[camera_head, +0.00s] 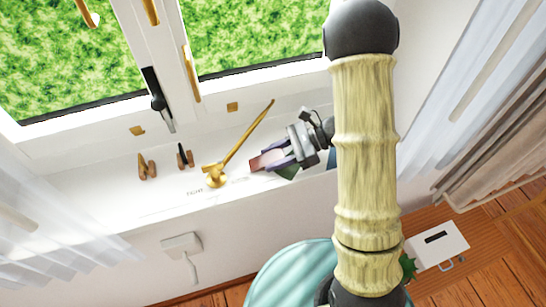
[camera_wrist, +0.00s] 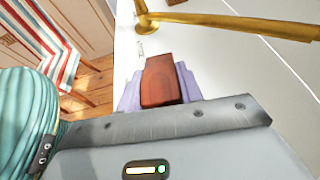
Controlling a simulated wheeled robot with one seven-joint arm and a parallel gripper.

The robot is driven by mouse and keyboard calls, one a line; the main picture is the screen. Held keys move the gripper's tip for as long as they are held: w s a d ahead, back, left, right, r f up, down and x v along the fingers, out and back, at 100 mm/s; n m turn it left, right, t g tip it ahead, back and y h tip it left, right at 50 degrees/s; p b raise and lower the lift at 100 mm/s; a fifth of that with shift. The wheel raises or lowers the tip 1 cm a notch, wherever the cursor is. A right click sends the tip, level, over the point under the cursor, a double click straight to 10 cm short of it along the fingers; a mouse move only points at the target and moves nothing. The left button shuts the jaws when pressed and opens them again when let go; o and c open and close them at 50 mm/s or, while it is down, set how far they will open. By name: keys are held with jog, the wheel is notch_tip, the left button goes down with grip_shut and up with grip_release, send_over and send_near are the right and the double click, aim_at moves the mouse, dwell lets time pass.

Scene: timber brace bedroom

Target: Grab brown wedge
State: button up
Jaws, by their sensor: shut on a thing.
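The brown wedge (camera_wrist: 160,82) is a reddish-brown block between the two purple-grey fingers of my gripper (camera_wrist: 160,90) in the wrist view. My gripper is shut on it. In the head view, my gripper (camera_head: 268,163) reaches in from the right over the white window sill (camera_head: 165,205). The wedge (camera_head: 266,158) shows there as a reddish patch between the fingers, partly hidden by them. I cannot tell whether the wedge touches the sill.
Two small brown items (camera_head: 147,168) sit further left on the sill. A dark green item (camera_head: 287,172) lies under my gripper. A teal round seat (camera_head: 290,275) is below.

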aim_at(274, 155)
notch_tip(274, 155, up, 10)
jog(key=shift+f+b, duration=0.1)
jog(key=shift+b, duration=0.55)
